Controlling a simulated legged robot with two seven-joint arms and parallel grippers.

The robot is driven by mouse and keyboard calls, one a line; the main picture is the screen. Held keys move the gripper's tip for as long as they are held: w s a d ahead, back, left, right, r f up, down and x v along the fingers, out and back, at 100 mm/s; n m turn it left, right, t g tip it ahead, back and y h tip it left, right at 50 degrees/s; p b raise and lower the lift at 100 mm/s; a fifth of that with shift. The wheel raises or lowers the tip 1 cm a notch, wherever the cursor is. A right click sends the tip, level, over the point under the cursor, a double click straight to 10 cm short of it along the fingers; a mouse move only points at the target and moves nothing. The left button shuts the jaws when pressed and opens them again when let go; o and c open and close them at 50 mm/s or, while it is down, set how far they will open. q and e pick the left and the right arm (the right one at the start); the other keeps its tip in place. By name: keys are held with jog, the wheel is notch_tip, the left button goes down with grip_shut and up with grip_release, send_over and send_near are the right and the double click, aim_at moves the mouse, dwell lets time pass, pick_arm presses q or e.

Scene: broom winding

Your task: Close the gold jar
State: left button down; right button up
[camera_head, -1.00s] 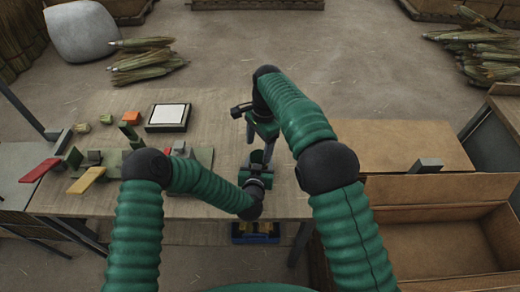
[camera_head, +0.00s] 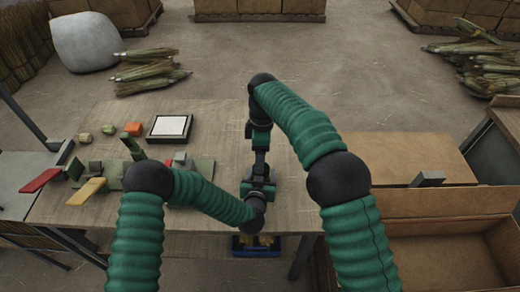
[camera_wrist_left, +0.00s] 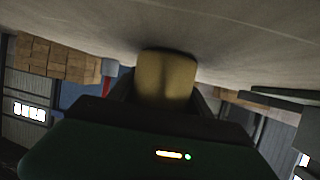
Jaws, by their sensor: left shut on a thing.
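The gold jar (camera_wrist_left: 166,76) shows in the left wrist view between the dark fingers of my left gripper (camera_wrist_left: 165,92), which is shut on it. In the head view my left gripper (camera_head: 259,186) is low over the table's middle, and the jar is hidden there by the grippers and arms. My right gripper (camera_head: 260,158) points down directly above or behind the left one. Its fingertips are hard to make out, so I cannot tell whether it is open or holds something. I cannot make out a lid in either view.
A black-framed white pad (camera_head: 170,127) lies on the wooden table (camera_head: 215,145). An open cardboard box (camera_head: 430,255) stands at the right.

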jog(key=n, duration=0.7)
jog(key=shift+w+r, duration=0.1)
jog(key=shift+r, duration=0.25)
jog(key=n, duration=0.3)
jog(key=shift+r, duration=0.2)
jog(key=n, duration=0.5)
jog(key=shift+w+r+n, duration=0.1)
jog(key=shift+r+n, duration=0.2)
jog(key=n, duration=0.2)
jog(key=shift+r+n+t, duration=0.15)
jog(key=shift+n+t, duration=0.15)
jog(key=shift+n, duration=0.1)
notch_tip(320, 180, down, 8)
jog(key=shift+f, duration=0.1)
